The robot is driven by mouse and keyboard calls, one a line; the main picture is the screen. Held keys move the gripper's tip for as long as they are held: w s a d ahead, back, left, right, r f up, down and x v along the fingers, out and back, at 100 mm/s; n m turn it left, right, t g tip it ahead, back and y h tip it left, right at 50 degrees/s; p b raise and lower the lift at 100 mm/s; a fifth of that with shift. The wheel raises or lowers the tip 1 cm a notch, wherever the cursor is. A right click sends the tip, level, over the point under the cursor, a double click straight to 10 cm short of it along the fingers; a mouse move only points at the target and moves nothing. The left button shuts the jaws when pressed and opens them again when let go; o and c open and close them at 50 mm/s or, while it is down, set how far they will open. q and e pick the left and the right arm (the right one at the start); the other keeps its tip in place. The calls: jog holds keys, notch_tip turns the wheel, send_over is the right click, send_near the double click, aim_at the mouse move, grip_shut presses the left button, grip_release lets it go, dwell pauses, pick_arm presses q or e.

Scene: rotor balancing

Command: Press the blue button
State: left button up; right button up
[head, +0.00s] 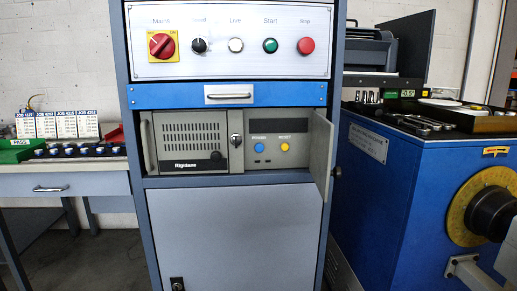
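The blue button (259,149) is a small round button on the grey panel (275,162) inside the cabinet's middle bay. It sits left of a yellow button (285,147), under small labels. A small hinged door (321,150) stands swung open to the right of the panel, and the button is in plain sight. Neither of my grippers is visible in the head view.
Above are a blue drawer (280,94) and a control panel with a red-yellow switch (161,46), knob, white, green (270,46) and red (306,46) buttons. A bench (50,187) stands left. A blue machine with a yellow dial (465,206) stands right.

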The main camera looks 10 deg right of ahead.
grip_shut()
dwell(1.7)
